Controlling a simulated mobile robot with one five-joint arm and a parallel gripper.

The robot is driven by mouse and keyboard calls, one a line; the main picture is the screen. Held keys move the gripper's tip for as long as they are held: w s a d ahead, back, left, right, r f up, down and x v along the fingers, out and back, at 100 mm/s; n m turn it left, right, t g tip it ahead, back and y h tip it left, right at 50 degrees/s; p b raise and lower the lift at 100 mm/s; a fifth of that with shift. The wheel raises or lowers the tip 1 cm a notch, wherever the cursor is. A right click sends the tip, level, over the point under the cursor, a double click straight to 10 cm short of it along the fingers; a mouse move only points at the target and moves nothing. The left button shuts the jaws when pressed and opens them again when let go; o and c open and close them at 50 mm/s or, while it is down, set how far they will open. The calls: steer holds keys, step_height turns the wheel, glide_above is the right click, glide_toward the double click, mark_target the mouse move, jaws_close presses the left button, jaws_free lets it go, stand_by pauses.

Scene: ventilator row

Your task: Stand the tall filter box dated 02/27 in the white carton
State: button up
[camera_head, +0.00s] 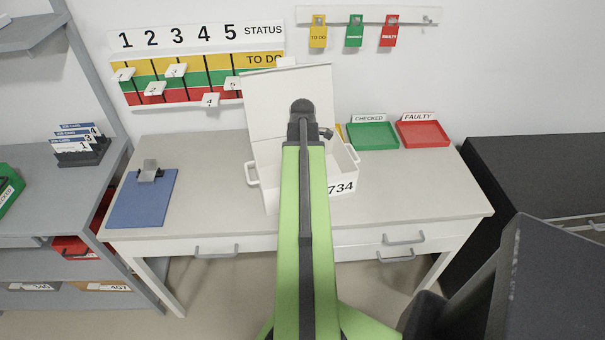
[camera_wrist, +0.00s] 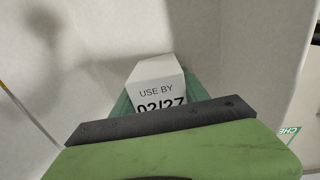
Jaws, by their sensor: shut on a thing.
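The tall filter box (camera_wrist: 158,80) shows in the wrist view as a white face reading "USE BY 02/27", with green on both sides. My gripper (camera_wrist: 160,97) is shut on it; its dark bar covers the lower edge of the label. The white carton (camera_head: 345,178), marked 734, stands on the table in the head view, with a tall white panel (camera_head: 262,120) upright at its left and back. My arm hides the carton's middle, the filter box and my gripper in that view. Pale surfaces surround the box in the wrist view; I cannot tell whether its base touches anything.
A green CHECKED tray (camera_head: 372,136) and a red FAULTY tray (camera_head: 423,134) lie right of the carton. A blue clipboard (camera_head: 142,203) lies at the table's left. A status board (camera_head: 200,68) hangs behind. The table between clipboard and carton is clear.

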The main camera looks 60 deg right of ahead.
steer(key=shift+f, duration=0.15)
steer(key=o, duration=1.5)
step_height(320, 180, up, 13)
steer(key=p, duration=1.2)
steer(key=shift+f, duration=0.3)
